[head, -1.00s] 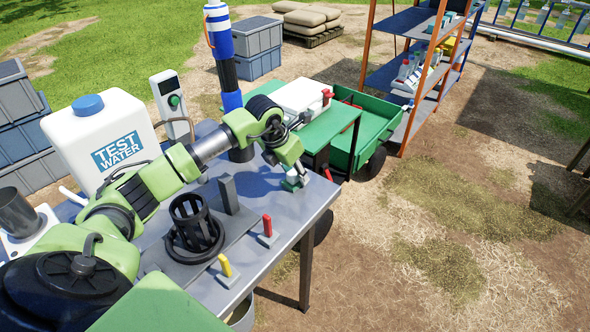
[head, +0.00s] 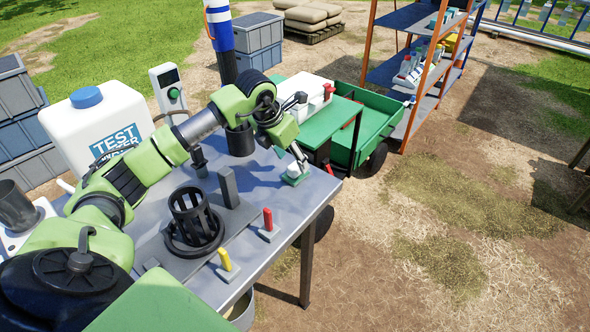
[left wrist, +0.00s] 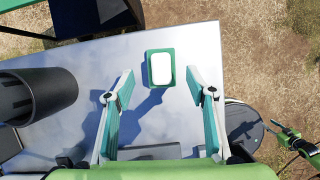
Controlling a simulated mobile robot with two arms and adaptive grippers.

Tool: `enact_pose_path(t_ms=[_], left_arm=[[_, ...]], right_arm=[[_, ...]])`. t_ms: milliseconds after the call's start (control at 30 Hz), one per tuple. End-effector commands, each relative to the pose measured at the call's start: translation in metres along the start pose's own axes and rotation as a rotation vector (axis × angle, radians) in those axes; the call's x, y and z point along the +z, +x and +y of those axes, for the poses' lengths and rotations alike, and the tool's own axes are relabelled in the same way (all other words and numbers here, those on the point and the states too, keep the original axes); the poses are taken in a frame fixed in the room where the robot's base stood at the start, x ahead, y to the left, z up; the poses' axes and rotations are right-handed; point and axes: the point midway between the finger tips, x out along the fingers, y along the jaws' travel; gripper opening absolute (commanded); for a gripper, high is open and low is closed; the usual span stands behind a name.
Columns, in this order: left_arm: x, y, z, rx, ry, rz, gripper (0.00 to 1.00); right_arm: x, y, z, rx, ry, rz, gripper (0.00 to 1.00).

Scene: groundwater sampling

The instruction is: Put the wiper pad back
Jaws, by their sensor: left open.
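The wiper pad is a small white block in a green frame (head: 295,178), lying flat on the grey table near its far right corner. In the left wrist view the pad (left wrist: 160,69) lies ahead of and between my fingers, with bare metal around it. My left gripper (head: 299,158) hangs just above the pad in the head view. In the wrist view the left gripper (left wrist: 162,88) is spread wide, with nothing between its fingers.
The grey table (head: 265,195) carries a black slotted holder (head: 193,218), a grey upright block (head: 228,187), a red-handled piece (head: 268,222) and a yellow-handled piece (head: 226,260). A dark cup (left wrist: 38,95) stands left of my fingers. A green cart (head: 370,140) stands beyond the table.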

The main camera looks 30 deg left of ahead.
Motion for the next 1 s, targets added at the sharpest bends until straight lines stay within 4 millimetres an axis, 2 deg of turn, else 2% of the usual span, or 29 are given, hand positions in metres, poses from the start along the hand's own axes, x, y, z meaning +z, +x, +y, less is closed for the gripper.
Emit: enact_pose_path(t_ms=[33,200,400,600,1000], left_arm=[[0.001,-0.012,0.002,0.003,0.001,-0.005,0.51],[0.001,-0.050,0.001,0.002,0.000,-0.004,0.51],[0.001,-0.079,0.000,0.000,0.000,-0.001,0.51],[0.000,-0.088,0.000,0.000,-0.001,0.000,0.51],[0.000,-0.087,0.000,0.000,-0.001,0.001,0.51]], right_arm=[[0.000,0.006,0.000,0.000,0.000,0.000,0.35],[0.001,0.009,0.000,0.000,0.000,0.000,0.35],[0.001,0.012,0.000,0.000,0.000,0.000,0.35],[0.001,0.012,0.000,0.001,0.000,0.000,0.35],[0.002,0.012,0.001,0.002,0.000,-0.001,0.35]])
